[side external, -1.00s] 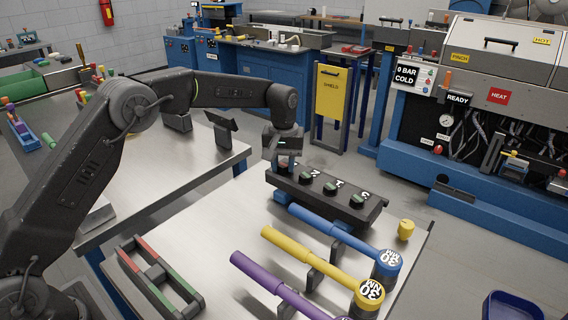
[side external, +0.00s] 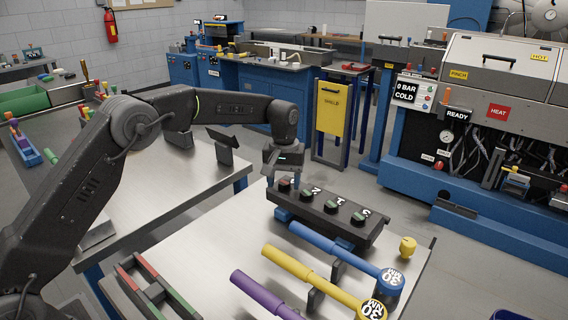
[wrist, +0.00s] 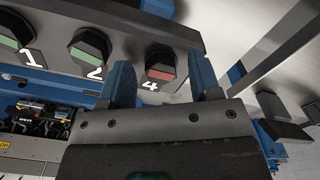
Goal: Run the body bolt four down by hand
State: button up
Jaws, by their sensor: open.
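The black block (side external: 318,226) carries a row of dark bolts with numbers beside them. Body bolt four (side external: 284,184) is at the block's left end; in the wrist view it (wrist: 160,62) shows a red mark on its head, beside the number 4. Bolts two (wrist: 90,46) and one (wrist: 12,44) have green marks. My gripper (wrist: 163,80) is open and empty. Its two blue fingers lie on either side of bolt four in the wrist view, a little short of it. In the side view my gripper (side external: 270,178) is just above and left of bolt four.
Blue (side external: 345,256), yellow (side external: 310,277) and purple (side external: 262,294) wrenches lie in front of the block on the steel table (side external: 220,262). A small yellow piece (side external: 407,247) stands right of the block. A red and green caddy (side external: 150,290) is at the front left.

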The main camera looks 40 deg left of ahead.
aim_at(284, 183)
notch_tip(284, 183, up, 13)
jog(key=shift+r, duration=0.2)
jog(key=shift+r, duration=0.1)
dwell(0.5)
jog(key=s+r+m+t, duration=0.1)
jog(key=s+r, duration=0.3)
jog(key=s, duration=0.4)
jog(key=s+r+m+t, duration=0.2)
jog(key=s+r, duration=0.2)
jog(key=s, duration=0.4)
jog(key=s+f+m+t, duration=0.1)
jog(key=s+f, duration=0.2)
jog(key=s, duration=0.3)
jog(key=s+f+m, duration=0.1)
jog(key=s+f, duration=0.2)
jog(key=s, duration=0.4)
jog(key=s+a+f+m+t, duration=0.1)
jog(key=s+f, duration=0.3)
jog(key=s, duration=0.3)
jog(key=shift+t, duration=0.3)
